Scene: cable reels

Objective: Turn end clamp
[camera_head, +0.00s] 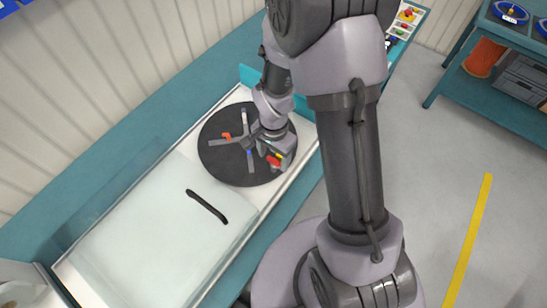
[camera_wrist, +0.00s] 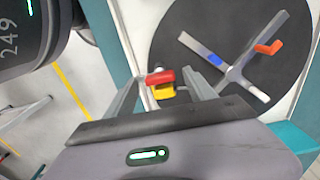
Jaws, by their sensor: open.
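A black round disc (camera_head: 222,170) bears a grey cross of flat arms, and it also shows in the wrist view (camera_wrist: 185,25). An orange clamp (camera_head: 226,136) stands on one arm of the cross; in the wrist view this orange clamp (camera_wrist: 269,47) is right of my fingers. A red piece (camera_wrist: 160,77) on a yellow block (camera_wrist: 164,91) shows between my fingers near the disc's rim. My gripper (camera_wrist: 163,74) is open, its fingers on either side of the red and yellow part. I cannot tell whether they touch it.
The disc lies in a white tray with teal borders. A pale, clear cover (camera_head: 150,235) with a black handle (camera_head: 207,206) is left of the disc. A teal shelf (camera_head: 490,100) with reels stands at the right. The floor with a yellow line (camera_head: 468,240) is clear.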

